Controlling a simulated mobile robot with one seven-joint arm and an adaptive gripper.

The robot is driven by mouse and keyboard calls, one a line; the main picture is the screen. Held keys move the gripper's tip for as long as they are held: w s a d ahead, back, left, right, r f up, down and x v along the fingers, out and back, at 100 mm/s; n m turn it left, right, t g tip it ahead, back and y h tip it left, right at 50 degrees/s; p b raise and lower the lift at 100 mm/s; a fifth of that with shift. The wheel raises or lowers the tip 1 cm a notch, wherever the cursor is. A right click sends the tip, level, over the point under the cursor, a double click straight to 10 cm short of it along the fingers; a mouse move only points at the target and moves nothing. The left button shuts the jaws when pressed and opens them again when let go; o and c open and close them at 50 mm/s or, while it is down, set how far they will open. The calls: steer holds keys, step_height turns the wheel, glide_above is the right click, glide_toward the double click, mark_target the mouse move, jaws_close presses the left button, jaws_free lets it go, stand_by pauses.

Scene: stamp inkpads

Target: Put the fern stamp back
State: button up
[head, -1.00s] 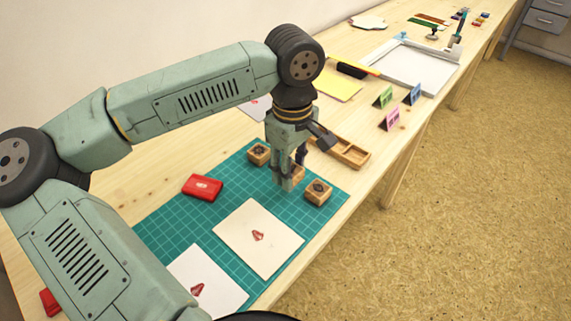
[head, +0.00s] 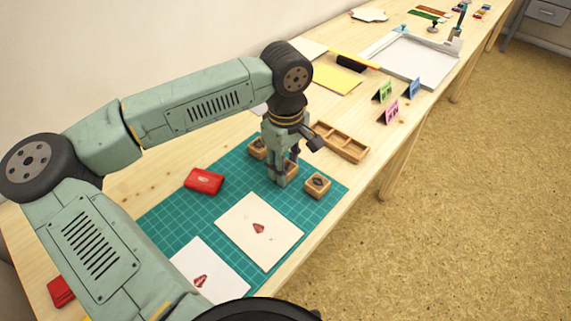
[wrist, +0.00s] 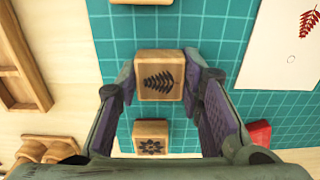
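The fern stamp (wrist: 157,78) is a light wooden block with a dark fern picture facing up; in the wrist view it sits between my fingertips. In the head view the block (head: 291,169) is partly hidden by a finger. My gripper (wrist: 160,72) appears closed on its two sides, and also shows low over the green mat in the head view (head: 281,178). I cannot tell whether the block touches the mat. A flower stamp (wrist: 151,137) is close beside it. An open wooden tray (head: 341,142) with empty compartments lies off the mat's right edge.
Two other wooden blocks stand on the cutting mat (head: 160,217), one behind (head: 257,148) and one in front (head: 317,185) of my gripper. A red inkpad (head: 204,181) and stamped cards (head: 259,230) lie nearby. Small coloured signs (head: 389,111) stand past the tray.

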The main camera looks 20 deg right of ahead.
mark_target(286, 166)
steer(key=o, duration=0.4)
steer(key=shift+o, duration=0.2)
step_height(286, 166, up, 12)
steer(key=shift+r+b, duration=0.2)
steer(key=shift+b, duration=0.25)
